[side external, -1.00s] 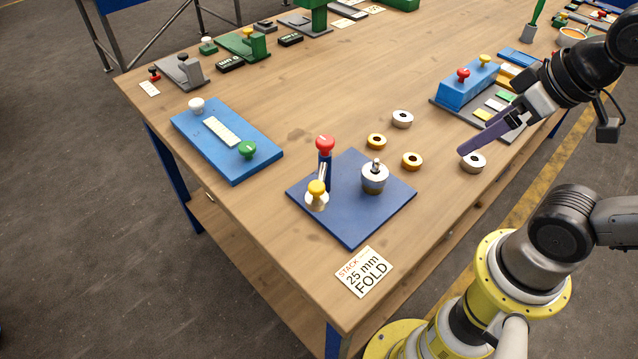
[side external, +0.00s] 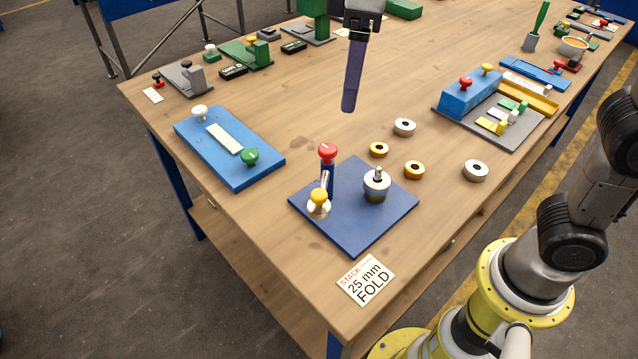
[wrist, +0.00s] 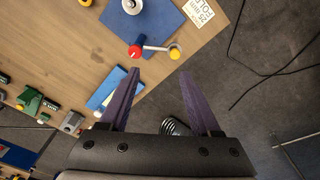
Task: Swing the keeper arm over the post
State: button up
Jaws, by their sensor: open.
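The keeper arm (side external: 324,183) is a short silver bar on a blue pivot column with a red knob (side external: 327,151). Its free end carries a yellow knob (side external: 319,197) and points to the plate's left front side, away from the post. The post (side external: 377,174) stands up through a stack of silver rings (side external: 376,187) on the blue plate (side external: 355,225). In the wrist view the keeper arm (wrist: 155,48) lies just beyond the fingertips. My gripper (wrist: 161,76) is open and empty. In the side view my gripper (side external: 348,108) hangs above the table, behind the plate.
Loose brass rings (side external: 379,150) and silver rings (side external: 475,170) lie behind and right of the plate. A blue board (side external: 200,150) with white and green knobs lies left. A paper label (side external: 366,280) lies at the front. Table behind the plate is mostly clear.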

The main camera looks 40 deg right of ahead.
jog(key=n, duration=0.1)
send_over(319, 194)
notch_tip(319, 194, down, 4)
jog(key=shift+g, duration=0.4)
notch_tip(319, 194, down, 13)
jog(key=shift+f, duration=0.15)
grip_shut()
dwell(1.1)
